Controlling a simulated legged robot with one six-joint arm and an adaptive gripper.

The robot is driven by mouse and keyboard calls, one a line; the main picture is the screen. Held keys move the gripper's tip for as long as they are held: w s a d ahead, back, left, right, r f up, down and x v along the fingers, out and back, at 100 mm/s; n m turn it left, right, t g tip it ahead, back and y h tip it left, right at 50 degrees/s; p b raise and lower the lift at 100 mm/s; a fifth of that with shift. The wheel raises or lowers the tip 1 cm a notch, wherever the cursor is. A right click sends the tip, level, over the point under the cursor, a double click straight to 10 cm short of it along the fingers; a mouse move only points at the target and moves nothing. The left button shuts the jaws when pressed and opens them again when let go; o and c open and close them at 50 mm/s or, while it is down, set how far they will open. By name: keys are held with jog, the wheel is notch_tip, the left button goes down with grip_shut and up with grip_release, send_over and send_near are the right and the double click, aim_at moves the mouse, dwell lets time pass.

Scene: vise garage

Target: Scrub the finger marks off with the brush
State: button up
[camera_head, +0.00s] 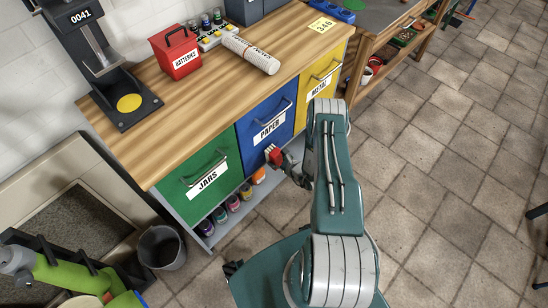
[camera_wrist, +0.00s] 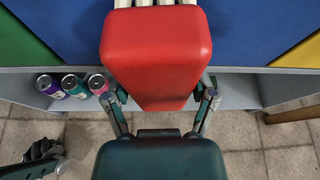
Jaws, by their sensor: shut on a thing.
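My gripper (camera_wrist: 163,98) is shut on a red brush (camera_wrist: 157,48), with a finger on each side of its red body. Pale bristles (camera_wrist: 160,3) show at the top of the wrist view, pointing toward the blue PAPER drawer front (camera_head: 266,124). In the head view the brush (camera_head: 273,154) is just in front of the lower part of that drawer. I cannot tell whether the bristles touch it. The green JARS front (camera_head: 205,170) is to the left and the yellow METAL front (camera_head: 319,88) to the right. I cannot make out finger marks on any front.
Several cans (camera_head: 232,202) stand on the low grey shelf under the drawers. A dark bucket (camera_head: 162,247) stands at the left.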

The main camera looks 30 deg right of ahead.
jog(key=shift+s+d, duration=0.25)
jog(key=shift+s, duration=0.5)
jog(key=shift+s+d, duration=0.25)
jog(key=shift+s, duration=0.45)
jog(key=shift+s+d, duration=0.25)
jog(key=shift+s, duration=0.5)
jog(key=shift+s, duration=0.1)
jog(key=s, duration=0.1)
jog(key=s+d, duration=0.1)
jog(key=shift+s, duration=0.35)
jog(key=shift+d, duration=0.15)
